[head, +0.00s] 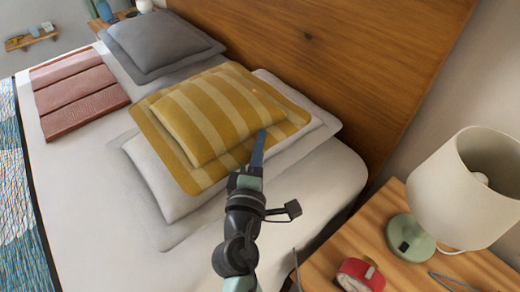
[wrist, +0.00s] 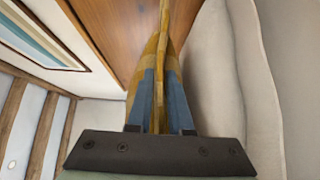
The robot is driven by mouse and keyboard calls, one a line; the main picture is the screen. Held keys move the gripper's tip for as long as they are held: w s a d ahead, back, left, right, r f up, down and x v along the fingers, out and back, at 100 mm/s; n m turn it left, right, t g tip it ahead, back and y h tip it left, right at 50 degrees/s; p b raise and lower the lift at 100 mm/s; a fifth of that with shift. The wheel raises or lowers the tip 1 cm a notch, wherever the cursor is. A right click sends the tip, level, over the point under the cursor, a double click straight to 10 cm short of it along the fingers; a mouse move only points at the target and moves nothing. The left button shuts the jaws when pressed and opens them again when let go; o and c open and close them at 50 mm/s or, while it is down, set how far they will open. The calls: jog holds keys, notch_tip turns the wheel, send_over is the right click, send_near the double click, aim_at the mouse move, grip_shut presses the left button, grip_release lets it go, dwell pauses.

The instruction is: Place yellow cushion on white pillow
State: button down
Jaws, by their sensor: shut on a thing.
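The yellow striped cushion (head: 215,115) lies on top of the white pillow (head: 317,125) in the head view, with white pillow edges showing around it. My gripper (head: 257,150) is at the cushion's near right edge. In the wrist view the blue fingers of my gripper (wrist: 160,95) are closed on the thin edge of the yellow cushion (wrist: 161,50), which runs up between them. A pale surface, pillow or bedding, shows on the right of the wrist view. Most of the pillow is hidden under the cushion.
A grey pillow (head: 160,42) and a folded red blanket (head: 75,88) lie farther along the bed (head: 90,200). The wooden headboard (head: 330,60) stands behind. A nightstand (head: 400,265) at lower right holds a lamp (head: 462,190) and a red clock (head: 360,275).

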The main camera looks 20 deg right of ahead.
jog(key=shift+f+b, duration=0.6)
jog(key=c, duration=0.8)
grip_release()
jog(key=shift+r, duration=0.15)
jog(key=shift+r+p, duration=0.25)
jog(key=shift+p, duration=0.25)
jog(key=v, duration=0.6)
jog(key=b+v, duration=0.1)
jog(key=v, duration=0.5)
jog(key=shift+r, duration=0.25)
